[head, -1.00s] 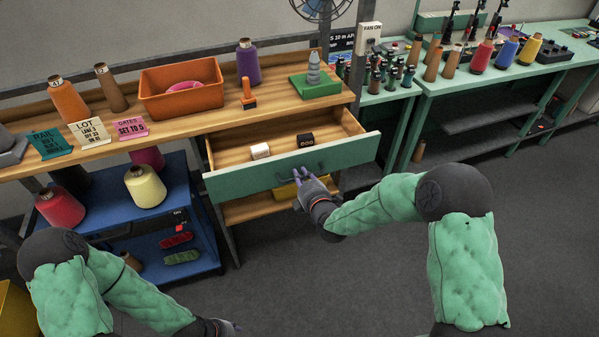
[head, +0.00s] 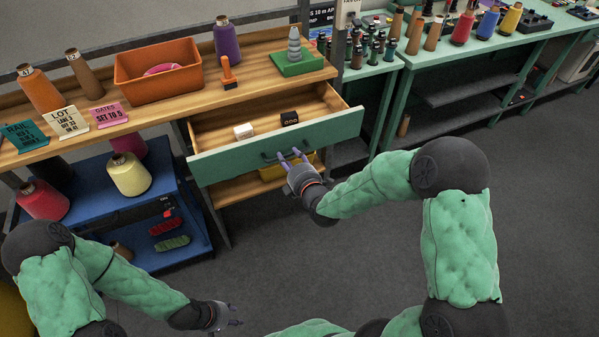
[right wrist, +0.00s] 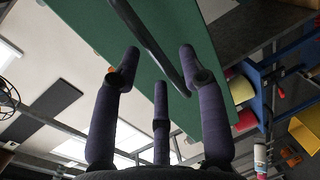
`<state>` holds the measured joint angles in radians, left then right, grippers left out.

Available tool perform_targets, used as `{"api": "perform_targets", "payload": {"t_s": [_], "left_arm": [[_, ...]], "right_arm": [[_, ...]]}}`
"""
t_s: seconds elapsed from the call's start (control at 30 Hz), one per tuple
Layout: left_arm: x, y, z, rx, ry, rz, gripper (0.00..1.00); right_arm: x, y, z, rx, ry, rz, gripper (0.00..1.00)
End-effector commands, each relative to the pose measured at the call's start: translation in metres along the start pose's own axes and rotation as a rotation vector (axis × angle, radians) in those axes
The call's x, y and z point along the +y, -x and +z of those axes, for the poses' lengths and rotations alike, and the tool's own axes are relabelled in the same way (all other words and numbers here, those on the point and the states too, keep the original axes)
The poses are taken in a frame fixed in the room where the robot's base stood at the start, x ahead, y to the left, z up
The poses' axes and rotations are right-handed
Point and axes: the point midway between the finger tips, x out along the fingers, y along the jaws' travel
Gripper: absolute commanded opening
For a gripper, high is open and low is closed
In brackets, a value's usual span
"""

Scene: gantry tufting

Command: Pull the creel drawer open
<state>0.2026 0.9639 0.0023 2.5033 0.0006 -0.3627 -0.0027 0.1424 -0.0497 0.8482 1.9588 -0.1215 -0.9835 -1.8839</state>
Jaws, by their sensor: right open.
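The creel drawer (head: 232,153) stands pulled out from under the wooden worktop, its inside showing. Its green front also fills the upper part of the right wrist view (right wrist: 200,30). The dark bar handle (head: 270,157) runs across the front, and it shows in the right wrist view (right wrist: 150,42) between the finger directions. My right gripper (head: 291,156) is open at the handle, its purple fingers spread apart. Whether they touch the bar is unclear. My left gripper (head: 234,316) hangs low near the bottom edge, away from the drawer, its fingers too small to judge.
A white block (head: 244,131) and a black block (head: 289,119) lie in the drawer. A blue cart (head: 85,205) with yarn cones stands at left. An orange bin (head: 125,85) is on the worktop. The floor at right is open.

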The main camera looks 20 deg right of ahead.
Motion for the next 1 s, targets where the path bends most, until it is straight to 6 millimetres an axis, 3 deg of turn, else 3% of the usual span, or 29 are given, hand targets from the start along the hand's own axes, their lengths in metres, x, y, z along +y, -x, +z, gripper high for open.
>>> {"api": "perform_targets", "payload": {"t_s": [0.3,0.5,1.0], "left_arm": [[0.000,0.000,0.000,0.000,0.000,0.000,0.40],[0.000,0.000,0.000,0.000,0.000,0.000,0.40],[0.000,0.000,0.000,0.000,0.000,0.000,0.40]], "right_arm": [[0.000,0.056,0.001,-0.003,-0.001,0.000,0.42],[0.000,0.081,0.001,-0.001,0.000,-0.001,0.42],[-0.001,0.092,0.000,-0.001,-0.001,-0.002,0.42]]}}
